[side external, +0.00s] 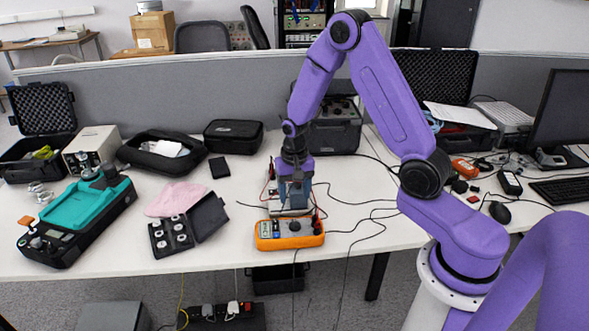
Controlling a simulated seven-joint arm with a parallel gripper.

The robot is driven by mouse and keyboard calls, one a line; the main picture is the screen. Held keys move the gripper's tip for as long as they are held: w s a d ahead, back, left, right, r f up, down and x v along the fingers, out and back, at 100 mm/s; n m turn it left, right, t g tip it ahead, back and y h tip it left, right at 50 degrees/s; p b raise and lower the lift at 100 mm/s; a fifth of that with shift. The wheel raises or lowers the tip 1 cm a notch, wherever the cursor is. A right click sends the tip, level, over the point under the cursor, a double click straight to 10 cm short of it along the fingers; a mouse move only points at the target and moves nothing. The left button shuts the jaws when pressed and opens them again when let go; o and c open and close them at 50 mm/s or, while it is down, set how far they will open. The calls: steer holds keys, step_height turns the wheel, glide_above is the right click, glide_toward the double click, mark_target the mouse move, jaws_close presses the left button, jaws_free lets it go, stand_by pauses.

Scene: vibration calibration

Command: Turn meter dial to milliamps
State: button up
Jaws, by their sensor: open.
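The orange meter (268,241) lies near the front edge of the white table, with a dark dial (294,227) on its face and leads plugged in at its right end. The dial's setting is too small to read. My gripper (296,203) points down just behind and above the meter, over a blue-grey box. Its jaws are open, and nothing shows between them. I cannot tell whether the fingers touch anything.
An open black case of round parts (172,234) stands left of the meter, with a pink cloth (175,199) behind it. A teal-and-black device (88,211) is further left. Black cables (352,228) run right of the meter. A mouse (500,212) lies far right.

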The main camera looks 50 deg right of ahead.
step_height(320, 180, up, 8)
steer(key=shift+f, duration=0.15)
stand_by(0.3)
steer(key=s+a+r+n, duration=0.6)
steer(key=s+a+n, duration=0.3)
steer(key=s+a, duration=0.2)
steer(key=s+r+n, duration=0.2)
steer(key=s+n, duration=0.8)
steer(key=s, duration=0.7)
steer(key=shift+a+r+n, duration=0.3)
steer(key=shift+a+n, duration=0.05)
steer(key=shift+n, duration=0.05)
